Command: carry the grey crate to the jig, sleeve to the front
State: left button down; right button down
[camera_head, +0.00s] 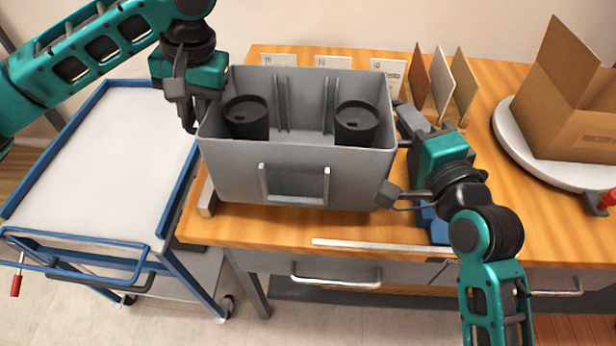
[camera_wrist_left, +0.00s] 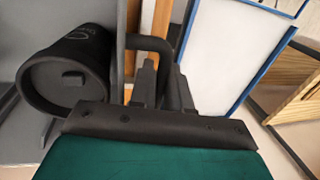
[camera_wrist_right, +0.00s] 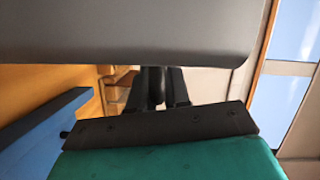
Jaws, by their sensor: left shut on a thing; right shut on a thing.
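The grey crate (camera_head: 300,178) is upright over the front left of the wooden workbench, with two black lidded cups (camera_head: 246,118) (camera_head: 356,124) inside. A U-shaped sleeve (camera_head: 294,184) shows on its wall facing me. My left gripper (camera_head: 187,108) is shut on the crate's left handle; the dark handle (camera_wrist_left: 150,45) also shows in the left wrist view. My right gripper (camera_head: 402,155) is shut at the crate's right side, its grip partly hidden. I cannot tell whether the crate touches the bench. Metal bars beside it (camera_head: 207,198) and in front (camera_head: 380,246) may belong to the jig.
A blue-framed trolley (camera_head: 110,150) with a bare white top stands left of the bench. Label cards (camera_head: 388,72) and upright panels (camera_head: 441,85) stand behind the crate. An open cardboard box (camera_head: 570,120) sits on a round white turntable (camera_head: 510,135) at right. A blue piece (camera_head: 432,222) lies near my right gripper.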

pick_arm(q)
jog(key=shift+f, duration=0.15)
pick_arm(e)
jog(key=shift+f, duration=0.1)
